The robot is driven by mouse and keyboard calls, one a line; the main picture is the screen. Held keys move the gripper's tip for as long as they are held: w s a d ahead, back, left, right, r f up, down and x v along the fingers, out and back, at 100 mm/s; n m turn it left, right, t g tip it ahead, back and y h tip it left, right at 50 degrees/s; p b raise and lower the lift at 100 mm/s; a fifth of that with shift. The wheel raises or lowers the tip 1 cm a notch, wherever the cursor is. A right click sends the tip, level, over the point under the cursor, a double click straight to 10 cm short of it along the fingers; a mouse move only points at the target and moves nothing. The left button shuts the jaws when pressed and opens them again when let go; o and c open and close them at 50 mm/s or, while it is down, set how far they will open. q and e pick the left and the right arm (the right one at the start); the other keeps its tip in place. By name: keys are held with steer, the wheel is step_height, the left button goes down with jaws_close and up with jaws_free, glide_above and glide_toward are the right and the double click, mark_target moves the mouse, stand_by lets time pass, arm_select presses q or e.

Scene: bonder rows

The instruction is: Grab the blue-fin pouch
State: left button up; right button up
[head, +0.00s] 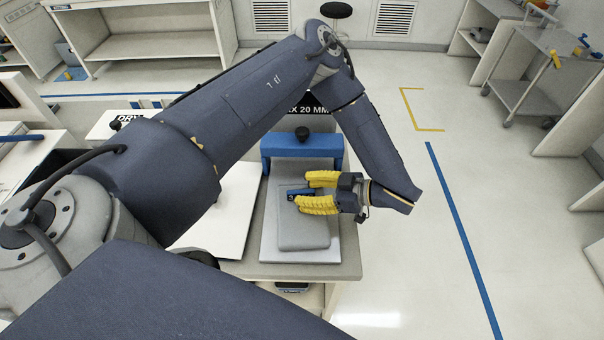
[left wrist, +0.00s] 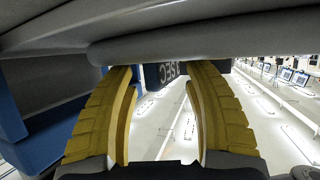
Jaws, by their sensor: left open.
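The grey pouch (head: 304,231) lies flat on a light plate on the bench in the head view. Its blue fin (head: 293,192) stands out near the pouch's far end, partly hidden by the fingers. My left gripper (head: 312,192) has yellow fingers and is open, with one finger on the far side of the fin and one on the near side. In the left wrist view, a dark fin with pale letters (left wrist: 166,74) shows between the tips of the open fingers (left wrist: 162,80). I cannot tell if either finger touches it. My right gripper is not in view.
A blue bonder frame (head: 300,147) with a black knob stands just behind the pouch. A white panel (head: 222,222) lies to the left of the plate (head: 267,243). Open floor with a blue line (head: 462,232) is to the right of the bench.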

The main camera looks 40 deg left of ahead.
arm_select(q)
jaws_close()
stand_by(0.3)
stand_by(0.3)
